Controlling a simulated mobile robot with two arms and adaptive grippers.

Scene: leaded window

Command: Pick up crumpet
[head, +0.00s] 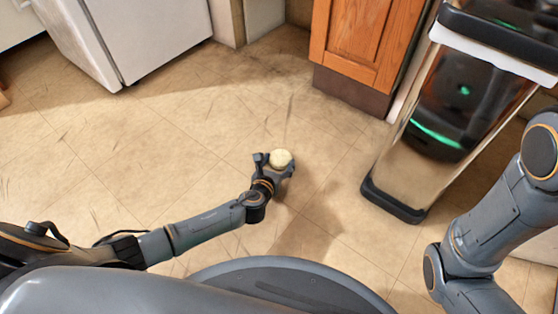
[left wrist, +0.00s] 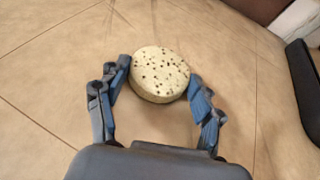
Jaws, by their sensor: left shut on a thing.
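The crumpet (head: 281,158) is a small, round, pale cream disc in the head view, at the end of my left arm. In the left wrist view the crumpet (left wrist: 160,74) shows dark specks on its top face and sits between the two fingers. My left gripper (head: 274,162) is shut on it, with a finger touching each side; the left gripper also shows in the left wrist view (left wrist: 160,85). The floor shows all around the crumpet. My right arm is at the right of the head view, but its gripper is out of the picture.
A tall shiny bin-like unit (head: 440,125) with green lights stands on the floor to the right. A wooden cabinet (head: 366,42) is at the back, and a white appliance (head: 135,35) is at the back left. The tiled floor (head: 180,130) between them is clear.

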